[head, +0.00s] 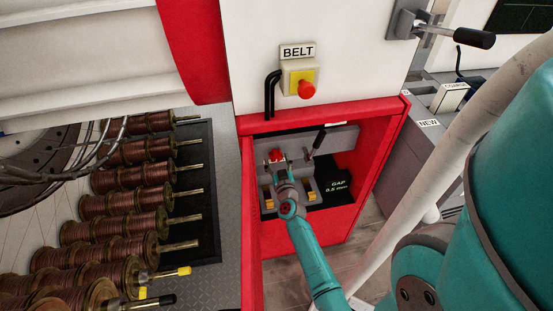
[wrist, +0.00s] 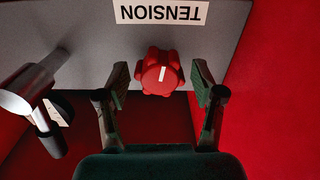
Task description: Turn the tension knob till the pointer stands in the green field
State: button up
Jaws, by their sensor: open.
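The tension knob (wrist: 160,73) is red and lobed, with a white pointer line on its face, on a grey panel (wrist: 75,22). In the wrist view, the pointer runs nearly straight along the picture's vertical. The label TENSION (wrist: 161,12) appears upside down above the knob. No green field can be made out in either view. My gripper (wrist: 161,76) is open, with one finger on each side of the knob and a visible gap on both sides. In the head view, the knob (head: 276,155) shows small, at the tip of my gripper (head: 277,162) inside the red recess.
A lever (head: 318,139) with a black handle stands right of the knob; it shows at left in the wrist view (wrist: 28,92). Red walls (head: 375,165) enclose the recess. A red BELT button (head: 306,89) is above. Copper spools (head: 135,205) line the left.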

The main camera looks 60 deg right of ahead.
jog(key=shift+w+d, duration=0.4)
jog(key=shift+d, duration=0.1)
jog(key=c, duration=1.1)
jog(key=shift+m, duration=1.6)
jog(key=shift+c, duration=0.2)
jog(key=o, duration=1.1)
jog(key=shift+o, duration=0.2)
jog(key=shift+a, duration=0.1)
jog(key=v, duration=1.1)
jog(key=shift+s+a, duration=0.3)
